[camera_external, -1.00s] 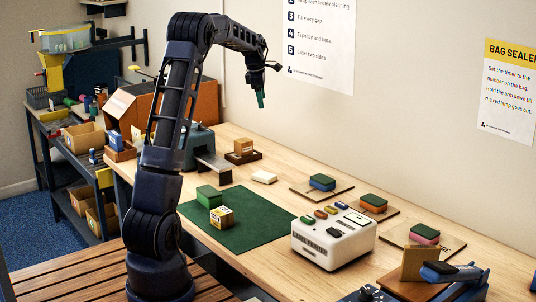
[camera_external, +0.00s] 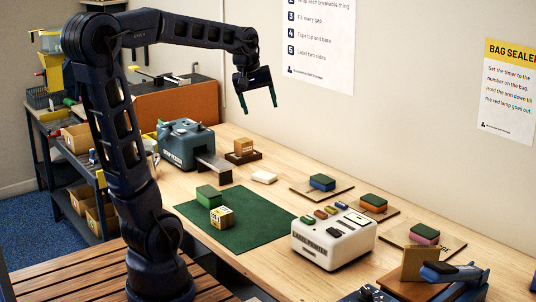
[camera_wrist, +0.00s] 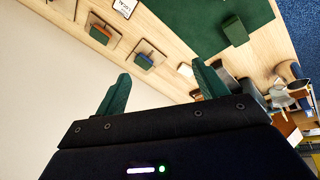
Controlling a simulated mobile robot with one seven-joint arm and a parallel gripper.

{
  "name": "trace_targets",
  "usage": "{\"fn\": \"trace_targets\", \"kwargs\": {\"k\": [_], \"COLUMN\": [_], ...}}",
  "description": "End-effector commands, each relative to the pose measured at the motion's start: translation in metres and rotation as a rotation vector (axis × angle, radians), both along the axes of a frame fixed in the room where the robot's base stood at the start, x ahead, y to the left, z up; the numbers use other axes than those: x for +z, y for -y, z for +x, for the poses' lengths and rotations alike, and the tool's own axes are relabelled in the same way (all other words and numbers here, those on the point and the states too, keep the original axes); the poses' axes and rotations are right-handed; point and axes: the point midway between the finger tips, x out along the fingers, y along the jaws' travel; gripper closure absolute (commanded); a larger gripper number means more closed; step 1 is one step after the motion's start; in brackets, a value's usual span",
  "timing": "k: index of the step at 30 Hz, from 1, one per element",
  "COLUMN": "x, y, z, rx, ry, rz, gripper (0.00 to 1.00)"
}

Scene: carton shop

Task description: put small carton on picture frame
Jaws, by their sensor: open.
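A plain brown carton (camera_external: 243,145) stands farther back on a dark, low wooden piece (camera_external: 257,155). I cannot tell for certain which thing is the picture frame; several flat brown boards (camera_external: 301,188) with dark edges lie along the wall side, each with a coloured block on it. My gripper (camera_external: 262,107) is open and empty, high above the back of the table; its green fingers (camera_wrist: 161,84) stand apart in the wrist view.
A white label printer (camera_external: 333,240) stands at the front right of the mat. A blue-grey machine (camera_external: 182,144) with a grey chute stands at the back left. A small white block (camera_external: 264,177) lies behind the mat. An upright tan panel (camera_external: 418,264) stands at front right.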

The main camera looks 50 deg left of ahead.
Motion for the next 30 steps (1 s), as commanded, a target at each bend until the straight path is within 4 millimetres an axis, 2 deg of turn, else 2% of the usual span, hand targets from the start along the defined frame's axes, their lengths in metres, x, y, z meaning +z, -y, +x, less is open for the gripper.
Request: {"fn": "trace_targets", "kwargs": {"k": [1, 6, 15, 21, 30], "x": [-0.002, -0.015, -0.053, -0.071, -0.076], "y": [0.012, 0.043, 0.078, 0.087, 0.088], "z": [-0.018, -0.071, -0.155, -0.183, -0.188], "rx": [-0.071, -0.311, -0.706, -0.85, -0.879], "ry": [0.008, 0.026, 0.058, 0.069, 0.069], "rz": [0.023, 0.102, 0.247, 0.303, 0.315], "gripper": [0.29, 0.29, 0.29, 0.29, 0.29]}}
